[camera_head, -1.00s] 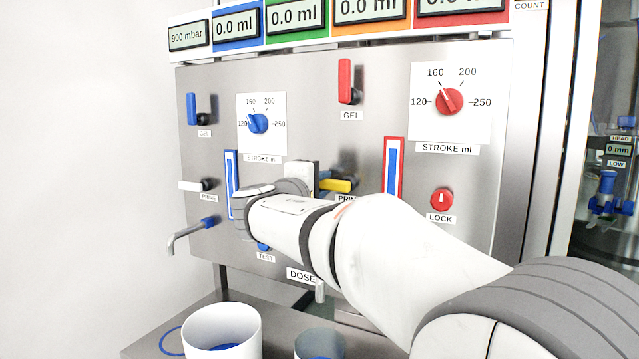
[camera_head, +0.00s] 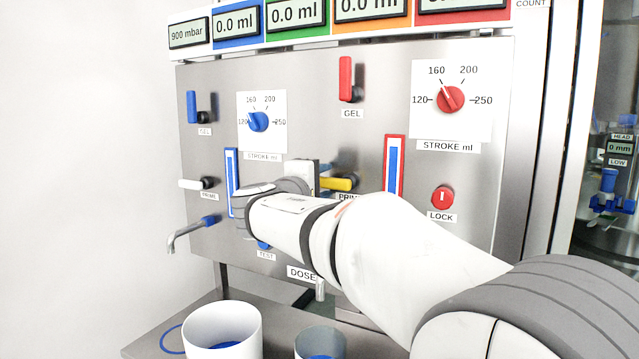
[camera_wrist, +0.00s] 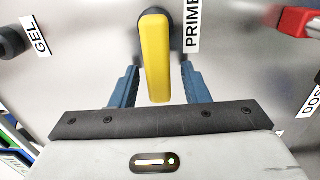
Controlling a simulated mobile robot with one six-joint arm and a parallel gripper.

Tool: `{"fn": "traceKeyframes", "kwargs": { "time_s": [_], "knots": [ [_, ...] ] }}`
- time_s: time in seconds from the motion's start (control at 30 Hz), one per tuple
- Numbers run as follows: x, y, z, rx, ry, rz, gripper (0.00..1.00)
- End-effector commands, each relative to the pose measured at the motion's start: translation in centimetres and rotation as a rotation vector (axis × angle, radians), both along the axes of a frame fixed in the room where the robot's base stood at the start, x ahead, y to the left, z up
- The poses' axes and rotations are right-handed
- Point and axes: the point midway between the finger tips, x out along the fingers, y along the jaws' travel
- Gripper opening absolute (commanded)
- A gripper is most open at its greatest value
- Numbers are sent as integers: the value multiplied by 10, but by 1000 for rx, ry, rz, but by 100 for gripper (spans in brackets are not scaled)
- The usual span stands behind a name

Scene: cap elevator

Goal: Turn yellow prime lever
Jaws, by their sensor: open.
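The yellow prime lever (camera_head: 338,184) sticks out sideways on the steel panel above the PRIME label, which my arm partly covers in the head view. In the wrist view the yellow lever (camera_wrist: 156,58) lies between the two blue-grey fingers of my gripper (camera_wrist: 157,84). The gripper is open, with a gap visible on each side of the lever. In the head view my gripper (camera_head: 318,178) is at the lever's left end, mostly hidden behind my wrist.
A red LOCK knob (camera_head: 442,197) and a red-framed gauge (camera_head: 400,150) are to the right. A white lever (camera_head: 192,184) is at left. A white cup (camera_head: 222,332) stands below.

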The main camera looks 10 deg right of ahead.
Motion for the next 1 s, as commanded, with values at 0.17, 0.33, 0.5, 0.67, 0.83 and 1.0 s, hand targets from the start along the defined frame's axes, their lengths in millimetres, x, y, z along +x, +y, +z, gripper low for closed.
{"fn": "traceKeyframes", "kwargs": {
  "time_s": [0.17,0.33,0.5,0.67,0.83,1.0],
  "knots": [
    [-7,6,0,1,-1,2,42],
    [-29,23,1,0,-1,5,42],
    [-50,38,0,1,-1,4,42],
    [-60,45,0,0,0,1,42],
    [-62,46,0,-1,1,0,42],
    [-62,45,0,2,3,-2,42]
  ]
}}
